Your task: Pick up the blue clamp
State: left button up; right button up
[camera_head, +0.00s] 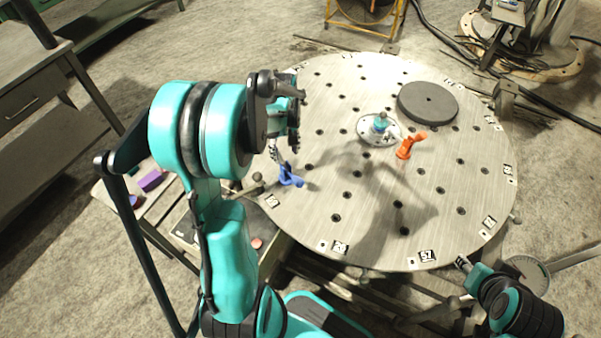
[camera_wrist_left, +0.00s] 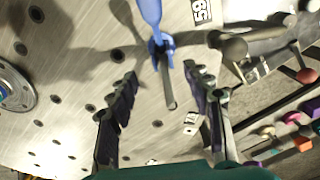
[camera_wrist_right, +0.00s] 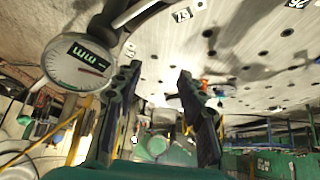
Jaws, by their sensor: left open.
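The blue clamp (camera_head: 290,177) stands near the left edge of the round metal table (camera_head: 385,215). In the left wrist view the blue clamp (camera_wrist_left: 160,42) shows ahead of my left gripper, with a grey rod pointing toward the gap between the fingers. My left gripper (camera_head: 285,145) is above and close to the clamp in the head view, and its fingers (camera_wrist_left: 165,112) are open and empty. My right gripper (camera_wrist_right: 155,85) is open and empty, low beside the table's front right edge. In the head view it shows only partly (camera_head: 462,264).
An orange clamp (camera_head: 407,147) stands near a round metal fitting (camera_head: 379,128) at the table's middle. A dark disc (camera_head: 427,103) lies at the back right. A dial gauge (camera_wrist_right: 77,62) is close to my right gripper. The table's front surface is clear.

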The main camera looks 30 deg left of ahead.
aim_at(285, 164)
pick_arm(q)
notch_tip(285, 164, down, 7)
jog(key=b, duration=0.3)
jog(key=shift+s, duration=0.15)
jog(key=shift+r, duration=0.1)
grip_shut()
